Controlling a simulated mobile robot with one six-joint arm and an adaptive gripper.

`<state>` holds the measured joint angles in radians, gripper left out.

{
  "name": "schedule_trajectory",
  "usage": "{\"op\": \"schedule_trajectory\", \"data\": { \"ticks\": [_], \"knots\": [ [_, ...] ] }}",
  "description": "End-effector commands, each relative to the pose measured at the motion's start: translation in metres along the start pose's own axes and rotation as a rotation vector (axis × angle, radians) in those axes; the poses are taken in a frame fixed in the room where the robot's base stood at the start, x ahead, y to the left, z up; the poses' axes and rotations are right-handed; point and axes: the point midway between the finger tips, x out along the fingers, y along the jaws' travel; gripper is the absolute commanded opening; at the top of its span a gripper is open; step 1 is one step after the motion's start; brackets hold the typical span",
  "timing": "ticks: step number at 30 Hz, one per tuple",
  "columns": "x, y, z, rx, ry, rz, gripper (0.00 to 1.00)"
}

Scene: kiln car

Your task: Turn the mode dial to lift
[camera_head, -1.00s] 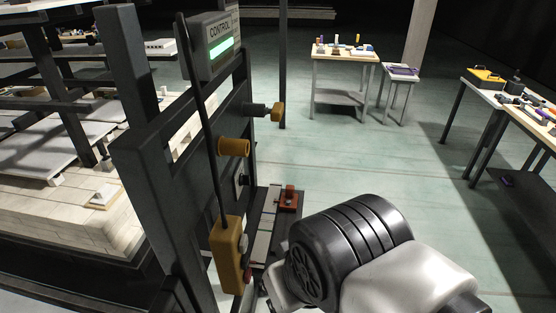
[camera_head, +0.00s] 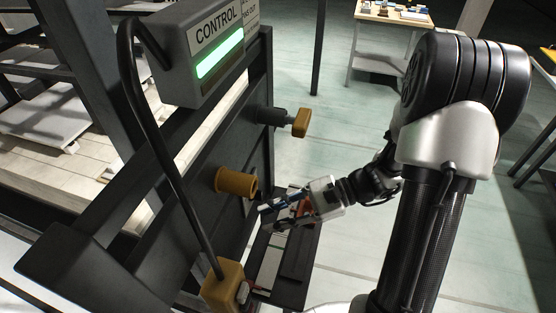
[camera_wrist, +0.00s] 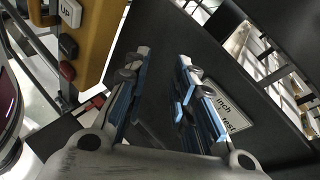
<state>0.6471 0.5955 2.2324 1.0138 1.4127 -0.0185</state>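My gripper (camera_head: 270,215) is in front of the dark control stand's panel, right of the yellow cylinder. In the wrist view its two blue-padded fingers (camera_wrist: 163,60) are apart, with nothing clearly held between them. The control box (camera_head: 213,45) with a lit green display is on top of the stand.
A yellow cylinder (camera_head: 236,182) and a yellow knob on a shaft (camera_head: 300,123) stick out from the stand. A yellow pendant (camera_head: 222,288) hangs on a black cable; its "UP" button (camera_wrist: 70,12) shows in the wrist view. A dark shelf (camera_head: 295,262) lies under my gripper.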

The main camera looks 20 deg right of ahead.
Motion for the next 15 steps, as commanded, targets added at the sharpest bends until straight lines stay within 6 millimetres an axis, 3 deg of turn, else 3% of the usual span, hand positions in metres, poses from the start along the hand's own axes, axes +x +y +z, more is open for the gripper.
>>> {"op": "schedule_trajectory", "data": {
  "ticks": [3, 9, 15],
  "knots": [
    [-0.017, -0.018, -0.035, 0.167, -0.109, -0.205, 0.24],
    [-0.040, -0.032, -0.079, 0.322, -0.212, -0.440, 0.24],
    [-0.045, -0.035, -0.094, 0.366, -0.240, -0.514, 0.24]
  ]
}}
